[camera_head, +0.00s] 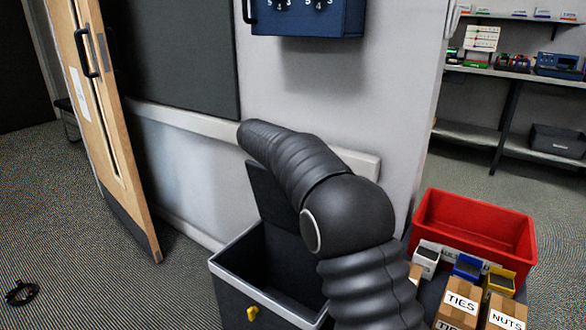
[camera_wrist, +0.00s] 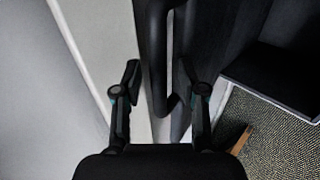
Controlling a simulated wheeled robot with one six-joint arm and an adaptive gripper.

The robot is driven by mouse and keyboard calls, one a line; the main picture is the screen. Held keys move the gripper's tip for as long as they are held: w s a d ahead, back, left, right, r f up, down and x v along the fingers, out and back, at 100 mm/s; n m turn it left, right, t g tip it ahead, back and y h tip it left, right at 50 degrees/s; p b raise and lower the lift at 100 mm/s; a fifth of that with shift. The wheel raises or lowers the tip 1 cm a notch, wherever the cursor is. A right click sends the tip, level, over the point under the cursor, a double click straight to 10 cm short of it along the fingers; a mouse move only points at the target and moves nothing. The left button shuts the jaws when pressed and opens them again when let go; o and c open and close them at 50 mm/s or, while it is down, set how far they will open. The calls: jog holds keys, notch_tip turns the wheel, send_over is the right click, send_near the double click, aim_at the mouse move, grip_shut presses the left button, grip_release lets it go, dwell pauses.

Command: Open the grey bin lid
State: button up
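The grey bin (camera_head: 238,268) stands on the floor at the lower middle of the head view, dark with a pale rim and a yellow latch (camera_head: 252,313). Its dark lid (camera_head: 267,195) stands raised at the back against the wall side, and the opening shows a dark inside. My arm covers the lid's right part and the bin's right side. My gripper is hidden in the head view. In the wrist view my gripper (camera_wrist: 160,82) has its fingers apart, with a dark bar-like handle (camera_wrist: 160,60) between them. I see gaps beside the bar; what it belongs to is unclear.
A red crate (camera_head: 430,212) stands right of my arm, with small bins and cardboard boxes (camera_head: 460,301) in front. A wooden door (camera_head: 98,120) stands ajar at left. A blue box (camera_head: 308,18) hangs on the wall. A black cable coil (camera_head: 21,292) lies on open carpet.

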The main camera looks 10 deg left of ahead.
jog(key=shift+d, duration=0.2)
jog(key=v, duration=1.2)
jog(key=shift+a, duration=0.15)
